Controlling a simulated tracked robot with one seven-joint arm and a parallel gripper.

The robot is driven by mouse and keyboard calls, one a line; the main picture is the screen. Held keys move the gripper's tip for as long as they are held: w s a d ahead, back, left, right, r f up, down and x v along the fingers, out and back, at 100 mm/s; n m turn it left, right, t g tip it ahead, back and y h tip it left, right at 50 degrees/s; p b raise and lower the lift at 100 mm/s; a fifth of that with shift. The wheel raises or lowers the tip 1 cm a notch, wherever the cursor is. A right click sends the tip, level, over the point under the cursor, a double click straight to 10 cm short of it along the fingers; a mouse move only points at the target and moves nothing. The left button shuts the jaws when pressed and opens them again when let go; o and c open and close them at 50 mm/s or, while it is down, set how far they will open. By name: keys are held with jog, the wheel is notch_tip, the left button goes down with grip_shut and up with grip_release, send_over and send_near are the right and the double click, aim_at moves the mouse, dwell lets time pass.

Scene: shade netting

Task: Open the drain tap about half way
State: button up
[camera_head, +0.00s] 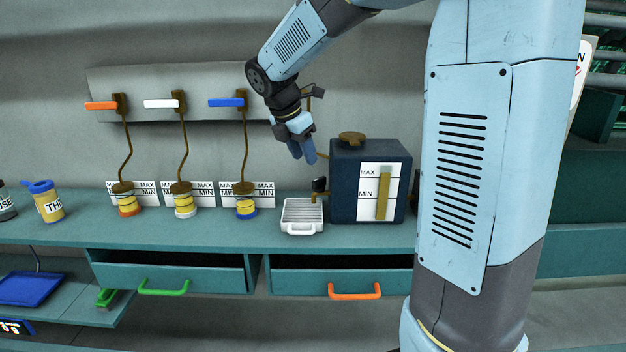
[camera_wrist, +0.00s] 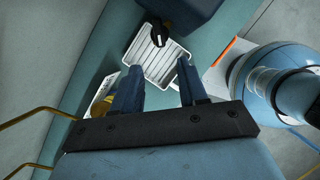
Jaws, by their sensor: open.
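The drain tap (camera_head: 319,184) has a black handle and a brass spout. It sticks out from the left side of a dark blue tank (camera_head: 343,199), above a white ribbed drip tray (camera_head: 302,229). How far the tap is turned is too small to tell. My gripper (camera_head: 303,152) is above and slightly left of the tap, pointing down, apart from it. In the wrist view my gripper (camera_wrist: 158,69) is open and empty, with the tray (camera_wrist: 149,62) beyond the fingertips and the black tap handle (camera_wrist: 158,36) just past them.
The tank's gauge (camera_head: 381,192) reads between MAX and MIN lines, filled high. Several pots with brass pipes and coloured levers (camera_head: 228,102) stand left along the bench. A yellow jar (camera_head: 48,207) is far left. Drawers with green (camera_head: 163,291) and orange (camera_head: 355,296) handles are below.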

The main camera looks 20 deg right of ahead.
aim_at(314, 181)
jog(key=x, duration=0.9)
jog(key=shift+f, duration=0.1)
grip_shut()
